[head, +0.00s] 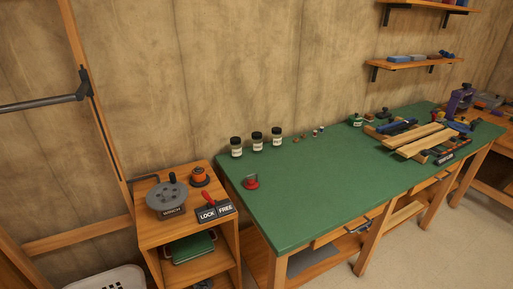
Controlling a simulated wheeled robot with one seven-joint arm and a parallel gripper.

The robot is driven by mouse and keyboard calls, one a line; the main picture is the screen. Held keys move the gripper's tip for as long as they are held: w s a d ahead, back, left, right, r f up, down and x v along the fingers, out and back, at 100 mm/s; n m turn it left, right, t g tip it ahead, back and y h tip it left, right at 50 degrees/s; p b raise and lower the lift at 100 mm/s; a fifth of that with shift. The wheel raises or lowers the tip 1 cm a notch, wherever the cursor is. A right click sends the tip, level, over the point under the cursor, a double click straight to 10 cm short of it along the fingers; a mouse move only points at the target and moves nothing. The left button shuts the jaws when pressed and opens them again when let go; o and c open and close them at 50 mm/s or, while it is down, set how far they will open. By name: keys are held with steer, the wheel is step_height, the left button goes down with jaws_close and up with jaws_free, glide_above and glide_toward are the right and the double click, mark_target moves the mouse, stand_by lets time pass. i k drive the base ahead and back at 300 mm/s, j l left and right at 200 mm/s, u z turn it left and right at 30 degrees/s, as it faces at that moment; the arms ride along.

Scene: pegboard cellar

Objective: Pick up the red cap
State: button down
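A small red round piece (251,183) sits on the green bench top (330,180), near its left end. It has a raised part on top, and it is the clearest match for the red cap, though too small to be sure. Nothing touches it in this view. Several tiny items, one a reddish-brown piece (296,139), stand farther back on the bench; I cannot tell what they are. My gripper is not in view.
Dark-lidded jars (257,140) stand behind the red piece. A wooden cabinet (190,240) with a winch (167,198) and a red-handled lock lever (209,199) is at left. Wooden strips and tools (425,138) crowd the bench's right end. The bench middle is clear.

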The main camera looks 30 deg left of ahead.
mark_target(251, 184)
steer(key=u, duration=1.6)
